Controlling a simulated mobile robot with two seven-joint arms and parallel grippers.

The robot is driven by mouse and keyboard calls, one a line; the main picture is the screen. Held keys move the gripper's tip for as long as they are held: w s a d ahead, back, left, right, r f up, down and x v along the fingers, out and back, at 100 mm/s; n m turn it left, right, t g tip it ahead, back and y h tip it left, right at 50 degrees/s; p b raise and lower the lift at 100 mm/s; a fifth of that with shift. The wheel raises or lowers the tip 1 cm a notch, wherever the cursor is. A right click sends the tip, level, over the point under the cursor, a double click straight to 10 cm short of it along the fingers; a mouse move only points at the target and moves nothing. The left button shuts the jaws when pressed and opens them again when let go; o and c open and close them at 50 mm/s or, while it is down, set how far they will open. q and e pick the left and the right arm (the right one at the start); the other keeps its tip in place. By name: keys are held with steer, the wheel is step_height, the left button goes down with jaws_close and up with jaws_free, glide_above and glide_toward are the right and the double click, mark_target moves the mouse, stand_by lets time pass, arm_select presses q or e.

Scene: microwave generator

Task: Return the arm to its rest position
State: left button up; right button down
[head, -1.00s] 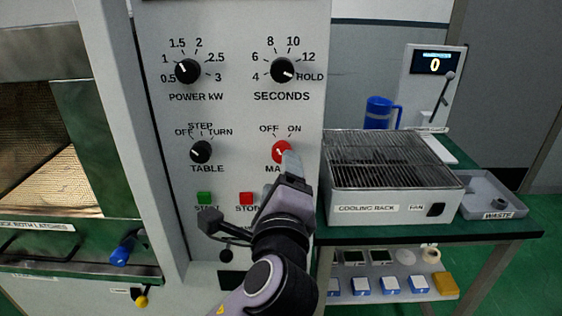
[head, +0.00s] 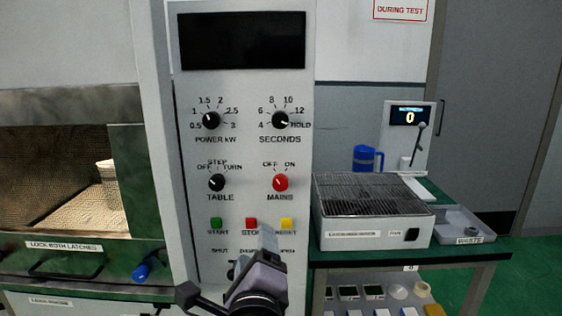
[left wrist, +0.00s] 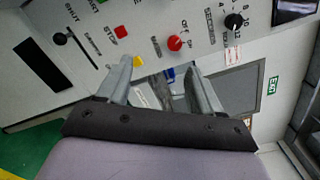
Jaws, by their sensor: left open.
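My left gripper (head: 268,243) is in front of the lower part of the control panel (head: 298,150) in the head view, below the row of buttons. In the left wrist view its two fingers (left wrist: 158,88) are spread apart with nothing between them. The red MAINS knob (head: 280,183) is above the gripper and apart from it; it also shows in the left wrist view (left wrist: 174,43). The gripper covers part of the panel's lower controls. My right gripper is not in view.
The cooling rack (head: 375,225) and waste tray (head: 470,222) stand on the green bench right of the panel. A blue jug (head: 364,158) stands behind the rack. The oven cavity (head: 50,190) with a white cup (head: 106,171) is at left. A blue latch (head: 141,271) sticks out below it.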

arm_select(q)
steer(key=w+a+f+m+y, duration=0.15)
steer(key=a+f, duration=0.25)
steer(key=a, duration=0.6)
steer(key=w+a+f+m+y, duration=0.1)
steer(key=w+a+f+y, duration=0.15)
steer(key=a, duration=0.75)
steer(key=s+a+f+n+g+h, duration=0.1)
steer(key=s+f+n+g+h, duration=0.25)
steer(key=f, duration=0.65)
steer(key=s+a+f+n+g+h, duration=0.15)
steer(key=s+f+n, duration=0.35)
steer(key=f, duration=0.5)
steer(key=s+a+f+n+g+h, duration=0.1)
steer(key=s+a+f+n+g, duration=0.1)
steer(key=s+f+n, duration=0.45)
steer(key=s+a+f+n+g+h, duration=0.15)
steer(key=s+n, duration=0.25)
steer(key=s, duration=0.6)
steer(key=d+n+t, duration=0.1)
steer(key=d+n, duration=0.4)
steer(key=d, duration=0.4)
steer(key=shift+w+d+f, duration=0.25)
steer(key=shift+d+f, duration=0.05)
steer(key=shift+d, duration=0.05)
